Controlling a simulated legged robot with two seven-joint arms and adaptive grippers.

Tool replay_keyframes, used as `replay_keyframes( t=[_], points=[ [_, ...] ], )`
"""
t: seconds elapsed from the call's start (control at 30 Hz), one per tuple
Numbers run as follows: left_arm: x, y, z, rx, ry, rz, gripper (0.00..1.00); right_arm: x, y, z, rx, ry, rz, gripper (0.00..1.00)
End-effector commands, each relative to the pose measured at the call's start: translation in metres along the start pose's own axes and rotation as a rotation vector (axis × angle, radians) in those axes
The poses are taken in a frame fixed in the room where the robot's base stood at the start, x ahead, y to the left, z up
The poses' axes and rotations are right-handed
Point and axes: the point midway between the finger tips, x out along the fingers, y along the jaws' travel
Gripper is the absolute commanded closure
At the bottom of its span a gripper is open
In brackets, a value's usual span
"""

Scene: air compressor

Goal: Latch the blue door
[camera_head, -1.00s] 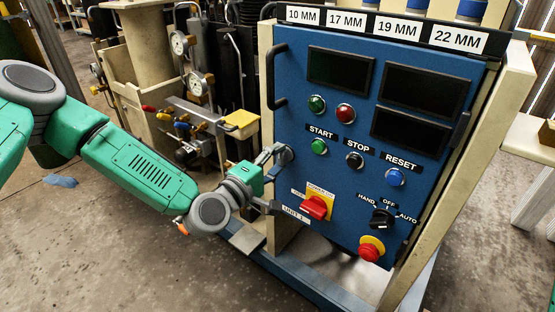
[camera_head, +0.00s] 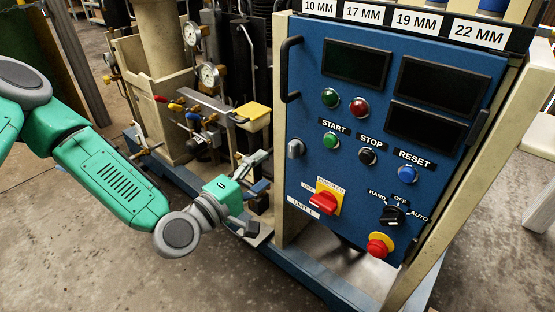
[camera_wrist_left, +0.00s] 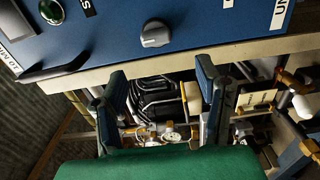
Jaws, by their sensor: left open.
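The blue door (camera_head: 310,115) fills the right of the head view, with a black bar handle (camera_head: 291,70) near its upper left. The small grey latch knob (camera_head: 295,149) is at its left edge. It also shows in the wrist view (camera_wrist_left: 155,35), its raised grip running roughly along the door edge. The door looks about flush with its cream frame; any small gap cannot be told. My left gripper (camera_head: 262,192) is open and empty, left of and below the knob, apart from it. In the wrist view its fingers (camera_wrist_left: 162,75) point toward the door edge. My right gripper is out of view.
A red and yellow power switch (camera_head: 323,202), several buttons, a selector and a red stop button (camera_head: 378,247) stick out from the door. Gauges (camera_head: 211,76) and valves crowd the space behind my left gripper. The floor (camera_head: 130,270) at lower left is clear.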

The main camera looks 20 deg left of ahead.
Motion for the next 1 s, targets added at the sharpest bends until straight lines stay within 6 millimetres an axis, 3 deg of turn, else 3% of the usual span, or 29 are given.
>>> replay_keyframes(
  t=[0.1, 0.27, 0.83, 0.93, 1.0],
  points=[
    [-0.019, -0.001, -0.001, -0.002, 0.002, -0.002, 0.41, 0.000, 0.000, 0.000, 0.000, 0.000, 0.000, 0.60],
    [-0.032, -0.001, -0.001, -0.001, 0.002, 0.000, 0.41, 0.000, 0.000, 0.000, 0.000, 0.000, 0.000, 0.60],
    [-0.034, -0.003, 0.001, 0.003, -0.004, -0.007, 0.41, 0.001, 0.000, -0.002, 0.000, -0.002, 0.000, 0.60],
    [-0.037, -0.019, 0.015, 0.037, -0.045, -0.070, 0.41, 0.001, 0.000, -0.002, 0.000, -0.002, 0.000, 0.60],
    [-0.044, -0.044, 0.034, 0.093, -0.109, -0.163, 0.41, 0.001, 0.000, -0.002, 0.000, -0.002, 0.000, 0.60]
  ],
)
